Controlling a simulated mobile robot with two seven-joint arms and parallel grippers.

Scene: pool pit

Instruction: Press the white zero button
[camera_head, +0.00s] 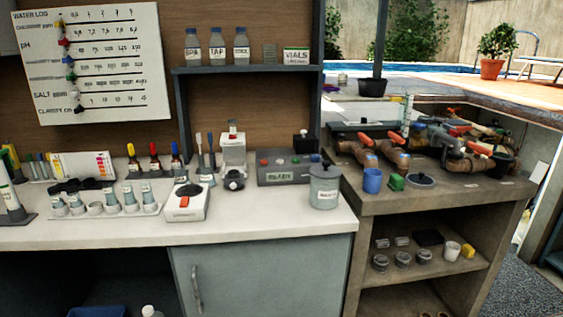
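A dark grey box (283,179) with a display reading "READY" sits on the white counter, against the back. A row of small coloured buttons runs along its top. A red button (264,161) is at the left end. A black block stands behind the box's right end. Neither of my grippers shows in this view.
A grey lidded canister (324,187) stands in front of the box's right end. A white device with a red switch (187,202) and a white-and-black instrument (233,161) stand to its left. A vial rack (108,201) is further left. The counter's front strip is clear.

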